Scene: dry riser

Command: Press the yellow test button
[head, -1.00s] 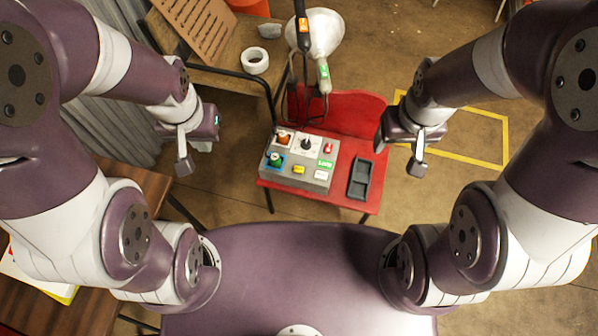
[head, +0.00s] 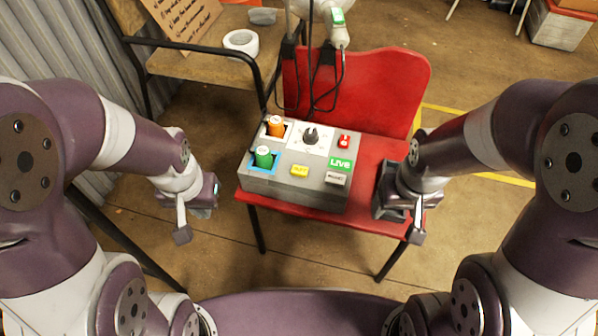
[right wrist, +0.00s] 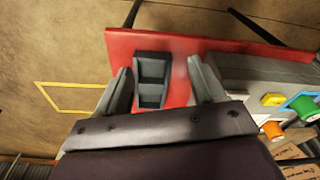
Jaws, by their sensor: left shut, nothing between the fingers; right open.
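The yellow test button (head: 299,170) sits on the front of the grey control box (head: 300,194), between a green knob (head: 263,157) and a white button (head: 336,180). It also shows at the right of the right wrist view (right wrist: 272,99). My left gripper (head: 183,236) is shut and empty, left of the box and apart from it. My right gripper (head: 416,236) is open, right of the box and over the right side of the red chair seat. In the right wrist view a dark tray (right wrist: 151,80) on the seat shows between its fingers; nothing is held.
The box stands on the red chair (head: 362,90), whose back rises behind it. An orange knob (head: 275,126), a black selector (head: 311,135), a red switch (head: 344,141) and a green LIVE label (head: 341,163) are on the box.

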